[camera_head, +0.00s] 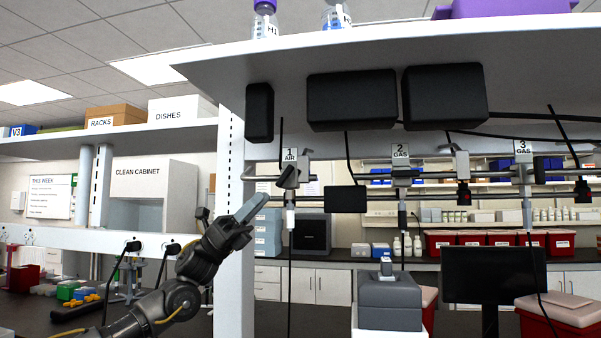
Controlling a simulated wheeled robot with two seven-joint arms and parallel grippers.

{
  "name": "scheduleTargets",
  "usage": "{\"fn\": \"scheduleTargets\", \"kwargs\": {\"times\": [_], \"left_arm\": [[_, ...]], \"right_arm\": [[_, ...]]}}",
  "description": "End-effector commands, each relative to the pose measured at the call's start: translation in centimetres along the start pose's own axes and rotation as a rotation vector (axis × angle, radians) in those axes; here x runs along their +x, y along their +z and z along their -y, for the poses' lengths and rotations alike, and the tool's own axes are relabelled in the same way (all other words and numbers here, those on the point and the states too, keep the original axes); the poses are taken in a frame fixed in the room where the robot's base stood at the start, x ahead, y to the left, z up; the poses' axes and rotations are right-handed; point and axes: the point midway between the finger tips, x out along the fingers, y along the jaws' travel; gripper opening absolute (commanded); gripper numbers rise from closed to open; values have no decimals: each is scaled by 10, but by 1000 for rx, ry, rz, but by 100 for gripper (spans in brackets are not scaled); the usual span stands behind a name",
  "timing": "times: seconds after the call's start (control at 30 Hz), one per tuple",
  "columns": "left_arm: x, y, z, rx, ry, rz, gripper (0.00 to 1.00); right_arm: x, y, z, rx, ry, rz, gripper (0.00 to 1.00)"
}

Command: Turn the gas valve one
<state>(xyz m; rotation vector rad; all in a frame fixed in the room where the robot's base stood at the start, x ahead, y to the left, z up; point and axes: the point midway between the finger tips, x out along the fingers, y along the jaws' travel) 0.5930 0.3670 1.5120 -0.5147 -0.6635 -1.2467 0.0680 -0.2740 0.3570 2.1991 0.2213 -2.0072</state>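The valve labelled "1 AIR" (289,155) is on a pipe under the shelf, near the picture's middle. Its black handle (288,178) is tilted, and a white fitting with a hose hangs below it. My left gripper (262,201) is to the left of and a little below this handle, apart from it in the picture. Its grey fingers point up and right and overlap from this angle, so their gap does not show. Nothing is seen in them. The valves labelled "2 GAS" (400,152) and "3 GAS" (522,149) are further right. My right gripper is not in view.
A white shelf post (234,200) stands just behind my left arm. Black boxes (352,100) hang under the shelf above the valves. A small black box (346,199) is right of valve one. A grey device (390,301) and a dark monitor (494,278) stand below.

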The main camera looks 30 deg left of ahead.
Motion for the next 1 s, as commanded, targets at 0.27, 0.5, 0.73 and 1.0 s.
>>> {"fn": "scheduleTargets", "kwargs": {"times": [0.27,0.5,0.73,1.0], "left_arm": [[30,3,0,0,-3,1,23],[75,4,0,0,-2,2,23],[102,2,0,1,1,2,23],[108,0,-1,1,1,3,23]], "right_arm": [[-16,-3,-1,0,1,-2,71],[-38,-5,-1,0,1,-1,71],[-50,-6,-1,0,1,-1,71],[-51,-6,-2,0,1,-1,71]]}}
